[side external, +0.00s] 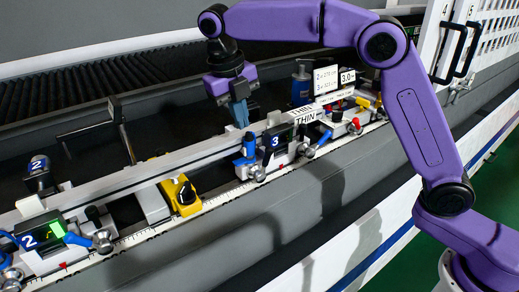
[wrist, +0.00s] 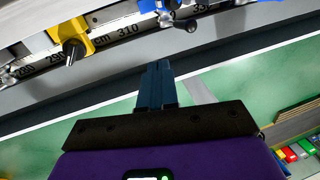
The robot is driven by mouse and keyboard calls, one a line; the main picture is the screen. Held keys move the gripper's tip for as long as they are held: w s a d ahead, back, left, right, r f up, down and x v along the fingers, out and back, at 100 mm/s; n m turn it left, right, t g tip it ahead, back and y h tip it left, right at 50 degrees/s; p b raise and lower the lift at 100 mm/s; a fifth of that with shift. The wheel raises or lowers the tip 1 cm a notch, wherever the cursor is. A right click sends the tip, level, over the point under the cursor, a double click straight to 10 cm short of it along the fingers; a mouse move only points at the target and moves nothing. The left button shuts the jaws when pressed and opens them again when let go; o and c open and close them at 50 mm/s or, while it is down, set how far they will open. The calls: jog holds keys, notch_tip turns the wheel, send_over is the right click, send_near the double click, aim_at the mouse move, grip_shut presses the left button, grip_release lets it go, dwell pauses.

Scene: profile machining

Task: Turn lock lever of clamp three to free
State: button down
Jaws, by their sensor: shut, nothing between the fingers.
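Clamp three (side external: 275,143) sits on the rail, marked by a dark block with a white 3. A blue upright part (side external: 247,148) is at its left and a lever with a round metal knob (side external: 259,174) is at its front. Which handle is the lock lever I cannot tell for sure. My gripper (side external: 240,118) is above clamp three, slightly left, with its blue fingers pointing down. The fingers are together and empty in the wrist view (wrist: 155,72). A blue part (wrist: 147,5) and a dark-knobbed lever (wrist: 191,26) show at that view's top edge, apart from the fingers.
A long pale profile (side external: 120,181) runs along the clamps, with a label reading THIN (side external: 304,117). A yellow block (side external: 181,195) stands left of clamp three. Clamp two (side external: 38,234) is at the lower left. A ruler strip (side external: 222,195) edges the rail.

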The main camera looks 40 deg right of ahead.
aim_at(268, 147)
jog(key=shift+n, duration=0.4)
jog(key=shift+w+d+f, duration=0.1)
jog(key=shift+d+f, duration=0.8)
jog(key=shift+f, duration=0.95)
jog(key=shift+w+d+f, duration=0.1)
jog(key=shift+d+f, duration=0.8)
jog(key=shift+f, duration=0.95)
jog(key=shift+d+f, duration=0.9)
jog(key=shift+f, duration=0.95)
jog(key=shift+d+f, duration=0.15)
jog(key=shift+d, duration=1.25)
